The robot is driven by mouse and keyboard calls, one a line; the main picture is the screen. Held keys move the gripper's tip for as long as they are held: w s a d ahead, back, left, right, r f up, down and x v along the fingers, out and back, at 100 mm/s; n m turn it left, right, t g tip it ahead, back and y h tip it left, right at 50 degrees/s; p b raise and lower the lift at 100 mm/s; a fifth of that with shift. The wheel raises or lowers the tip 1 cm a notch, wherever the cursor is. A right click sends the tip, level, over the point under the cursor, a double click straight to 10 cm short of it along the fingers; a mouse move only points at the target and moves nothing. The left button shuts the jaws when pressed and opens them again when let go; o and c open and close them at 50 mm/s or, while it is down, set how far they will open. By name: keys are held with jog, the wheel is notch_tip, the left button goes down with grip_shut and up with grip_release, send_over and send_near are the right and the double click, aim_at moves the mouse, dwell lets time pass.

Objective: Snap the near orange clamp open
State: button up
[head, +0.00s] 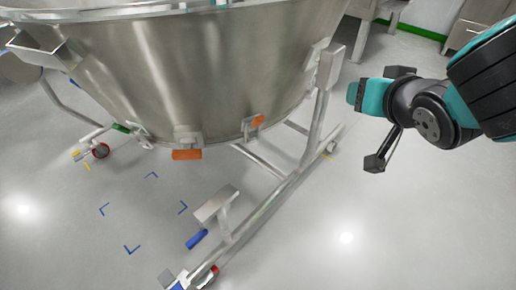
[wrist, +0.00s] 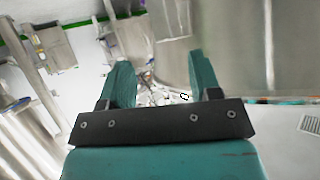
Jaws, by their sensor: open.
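The nearer orange clamp (head: 187,154) sits at the lower edge of a large steel bowl (head: 190,70) in the head view. It looks like a flat orange handle under a steel bracket. A second orange clamp (head: 258,121) is farther right along the same edge. My gripper (head: 357,94) is to the right of the bowl, higher in the picture and well apart from both clamps. In the wrist view its two teal fingers (wrist: 157,75) are spread with nothing between them. I cannot make out the nearer clamp in the wrist view.
A green handle (head: 121,127) is at the bowl's left. The bowl's wheeled steel frame (head: 265,208) runs along the floor, with a pedal-like plate (head: 216,203) and blue handle (head: 197,239). Blue corner marks (head: 132,249) lie on open floor.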

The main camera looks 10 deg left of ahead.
jog(key=a+f+n+t+y+b, duration=0.1)
jog(key=a+f+b, duration=0.2)
jog(key=f+b, duration=0.35)
jog(key=a+f+n+t+y+b, duration=0.1)
jog(key=a+f+t+y+b, duration=0.15)
jog(key=f+b, duration=0.4)
jog(key=n+y+b, duration=0.4)
jog(key=b, duration=0.4)
send_near(259, 125)
jog(key=shift+g, duration=0.45)
jog(key=w+p, duration=0.1)
jog(key=p, duration=0.3)
jog(key=w+a+r+p, duration=0.1)
jog(key=p, duration=0.3)
jog(key=w+a+p, duration=0.1)
jog(key=p, duration=0.3)
jog(key=shift+w+a+r, duration=0.15)
jog(key=shift+w+r, duration=0.1)
jog(key=shift+r, duration=0.05)
jog(key=x, duration=0.2)
jog(key=f+x, duration=0.1)
jog(key=x, duration=0.2)
jog(key=shift+p, duration=0.4)
jog(key=shift+w+a+r, duration=0.1)
jog(key=shift+w+a, duration=0.35)
jog(key=shift+a, duration=0.05)
grip_shut()
